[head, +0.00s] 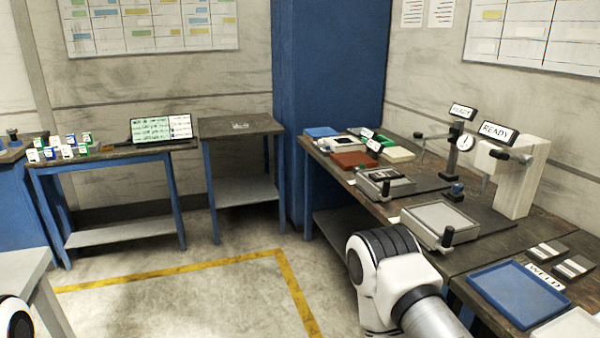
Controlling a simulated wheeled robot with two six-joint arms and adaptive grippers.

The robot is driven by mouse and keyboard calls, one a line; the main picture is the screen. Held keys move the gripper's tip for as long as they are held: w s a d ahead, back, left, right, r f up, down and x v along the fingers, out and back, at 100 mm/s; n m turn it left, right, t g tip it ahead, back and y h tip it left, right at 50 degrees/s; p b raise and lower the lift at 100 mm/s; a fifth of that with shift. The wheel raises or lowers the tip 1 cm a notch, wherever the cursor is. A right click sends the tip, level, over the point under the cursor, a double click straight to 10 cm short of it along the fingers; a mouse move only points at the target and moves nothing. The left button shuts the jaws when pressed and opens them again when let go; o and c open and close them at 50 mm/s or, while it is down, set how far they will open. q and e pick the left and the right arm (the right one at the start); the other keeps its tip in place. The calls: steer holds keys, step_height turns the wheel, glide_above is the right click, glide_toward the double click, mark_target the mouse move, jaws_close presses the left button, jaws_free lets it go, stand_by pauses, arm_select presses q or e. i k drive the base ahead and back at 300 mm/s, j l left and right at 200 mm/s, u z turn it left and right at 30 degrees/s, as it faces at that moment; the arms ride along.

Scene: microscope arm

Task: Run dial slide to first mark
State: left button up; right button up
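A dial gauge (466,142) with a round white face stands on the dark post of a bench instrument at the right. Beside it is a larger white column (522,180) with a side arm. Each has a sign reading READY, one sign (462,112) above the dial and one sign (498,132) on the white column. Grey trays (440,222) with black-knobbed handles (447,238) sit in front of the instruments. The slide and its marks are too small to tell. My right arm's white links show at lower centre right; neither gripper is in view.
The right workbench (400,205) also holds a blue tray (517,293), a WELD label (545,277) and coloured trays at its far end. A laptop (162,130) and several small bottles stand on the left bench. The floor inside the yellow line (190,268) is clear.

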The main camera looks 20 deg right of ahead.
mark_target(384, 190)
steer(key=i+j+z, duration=0.1)
steer(key=i+z, duration=0.3)
steer(key=i+j+z, duration=0.35)
steer(key=i, duration=0.25)
steer(key=i+j+z, duration=0.8)
